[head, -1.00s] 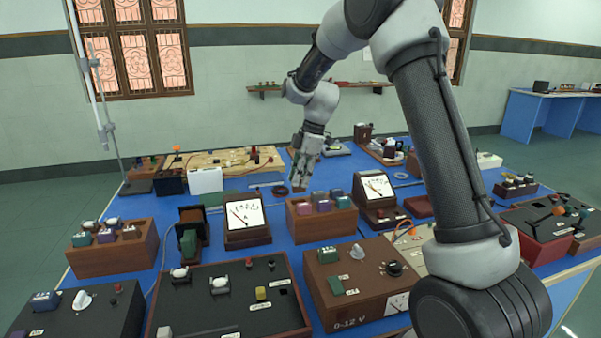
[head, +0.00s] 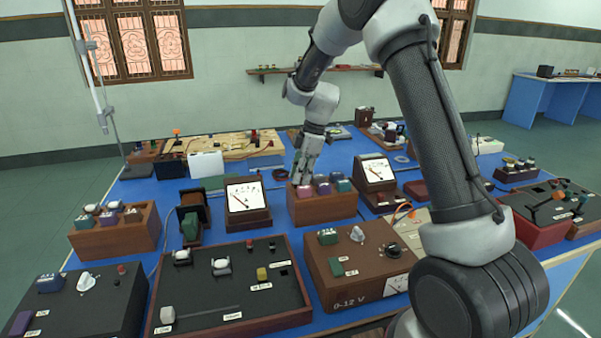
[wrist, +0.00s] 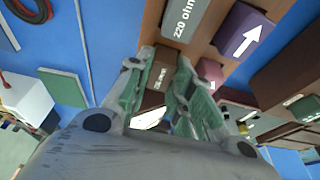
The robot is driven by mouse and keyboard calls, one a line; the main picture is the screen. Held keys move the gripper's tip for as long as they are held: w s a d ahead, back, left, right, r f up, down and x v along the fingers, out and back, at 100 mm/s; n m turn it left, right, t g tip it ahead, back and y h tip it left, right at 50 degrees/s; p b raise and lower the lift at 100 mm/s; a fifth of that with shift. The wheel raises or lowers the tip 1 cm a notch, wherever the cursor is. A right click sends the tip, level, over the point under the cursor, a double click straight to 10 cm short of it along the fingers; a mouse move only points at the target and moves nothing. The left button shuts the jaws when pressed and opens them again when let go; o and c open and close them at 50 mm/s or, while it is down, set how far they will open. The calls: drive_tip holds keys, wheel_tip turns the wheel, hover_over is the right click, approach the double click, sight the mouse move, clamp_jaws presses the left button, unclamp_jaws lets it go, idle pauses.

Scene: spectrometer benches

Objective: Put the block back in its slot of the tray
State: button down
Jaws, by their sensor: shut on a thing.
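The tray (head: 328,209) is a wooden block holder at the middle of the bench, bearing a pink block (head: 304,190), a purple block (head: 321,182) and a teal block (head: 343,185). My gripper (head: 302,178) points down at the tray's back left, behind the pink block. In the wrist view, the gripper (wrist: 172,88) is shut on a small brown block (wrist: 164,70) with a pale label. Beside it are a grey-green block (wrist: 186,18) marked 220 ohm, a purple block (wrist: 243,30) with a white arrow and a pinkish block (wrist: 210,73). The held block's underside is hidden, so I cannot tell whether it is seated.
Dial meters stand left (head: 247,202) and right (head: 374,175) of the tray. Another block holder (head: 115,236) is at the left. A brown power supply (head: 358,270) and a black-topped box (head: 225,290) stand in front.

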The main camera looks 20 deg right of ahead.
drive_tip(key=c, duration=1.2)
unclamp_jaws()
drive_tip(key=shift+o, duration=0.2)
drive_tip(key=v, duration=1.2)
